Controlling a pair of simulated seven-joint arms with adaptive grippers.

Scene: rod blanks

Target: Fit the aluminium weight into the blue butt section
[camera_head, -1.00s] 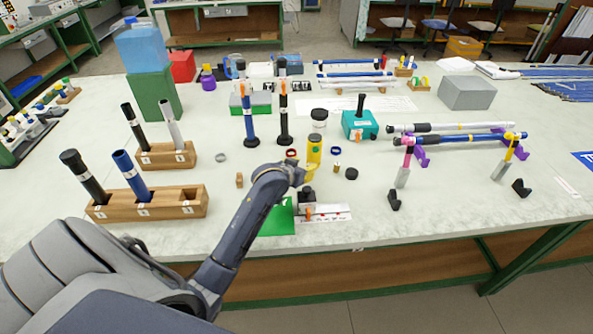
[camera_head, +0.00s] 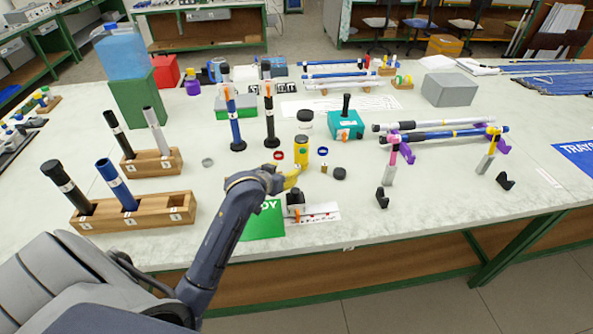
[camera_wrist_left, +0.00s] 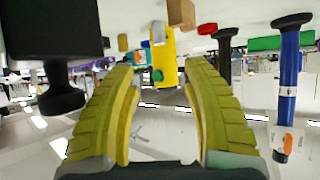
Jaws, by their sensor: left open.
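A blue tube (camera_head: 117,186), which looks like the blue butt section, stands tilted in a slot of the front wooden block (camera_head: 150,214). My left gripper (camera_head: 291,180) is above the table just in front of the yellow bottle (camera_head: 301,153). In the left wrist view my left gripper (camera_wrist_left: 160,125) has its yellow fingers wide apart with nothing between them. That view shows the yellow bottle (camera_wrist_left: 167,62) past the fingertips. A small grey cylinder (camera_wrist_left: 158,32), possibly the aluminium weight, is in front of its base. I cannot make it out in the head view. My right gripper is not in view.
A black fixture (camera_head: 295,200) and a green mat (camera_head: 266,224) are close to my left gripper. A black tube (camera_head: 70,187) stands beside the blue one. Upright rods (camera_head: 234,125) stand farther back.

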